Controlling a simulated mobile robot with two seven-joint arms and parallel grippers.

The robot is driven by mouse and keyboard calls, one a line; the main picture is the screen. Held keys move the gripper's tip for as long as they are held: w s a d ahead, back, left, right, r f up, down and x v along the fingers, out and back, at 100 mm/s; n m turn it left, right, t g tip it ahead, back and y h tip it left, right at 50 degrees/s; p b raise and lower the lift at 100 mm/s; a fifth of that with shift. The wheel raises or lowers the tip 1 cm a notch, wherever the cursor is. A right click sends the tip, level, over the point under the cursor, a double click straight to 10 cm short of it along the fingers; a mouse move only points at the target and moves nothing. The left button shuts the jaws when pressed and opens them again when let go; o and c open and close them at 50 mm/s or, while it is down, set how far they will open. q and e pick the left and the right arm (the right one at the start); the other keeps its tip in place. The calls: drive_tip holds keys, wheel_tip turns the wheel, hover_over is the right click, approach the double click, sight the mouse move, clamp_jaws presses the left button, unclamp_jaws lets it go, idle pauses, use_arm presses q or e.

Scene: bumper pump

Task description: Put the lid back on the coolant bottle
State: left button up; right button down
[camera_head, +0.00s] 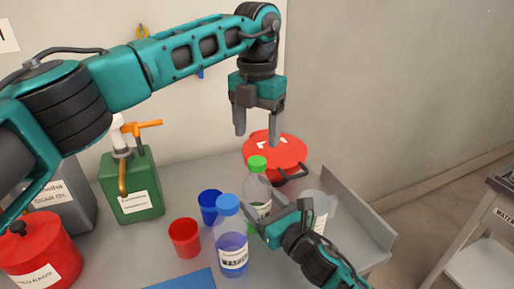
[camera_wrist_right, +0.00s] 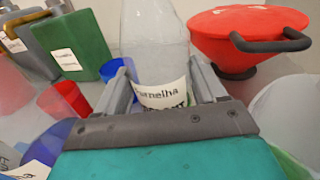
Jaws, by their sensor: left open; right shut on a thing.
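The coolant bottle (camera_head: 255,188) is clear, with a white label, and stands upright at the middle of the table. The green lid (camera_head: 257,163) sits at its top in the head view; I cannot tell whether it is fully fastened. My right gripper (camera_head: 262,211) is shut on the bottle at about label height. In the right wrist view the bottle (camera_wrist_right: 155,40) stands between the fingers of this gripper (camera_wrist_right: 160,85), and its top is cut off. My left gripper (camera_head: 258,121) is open and empty, pointing down, above the lid in the picture.
A red funnel-like container (camera_head: 275,150) is behind the bottle. A blue-capped washer bottle (camera_head: 231,245), blue cup (camera_head: 209,207) and red cup (camera_head: 185,238) stand left of it. A translucent container (camera_head: 322,202) is at right. A green pump can (camera_head: 132,188) and red canister (camera_head: 40,255) are farther left.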

use_arm(q)
wheel_tip(320, 180, up, 6)
drive_tip(key=shift+f, duration=0.25)
use_arm(e)
unclamp_jaws()
idle(0.3)
use_arm(q)
drive_tip(key=shift+f+b, duration=0.4)
drive_tip(key=shift+f, duration=0.05)
use_arm(e)
drive_tip(key=v, duration=1.3)
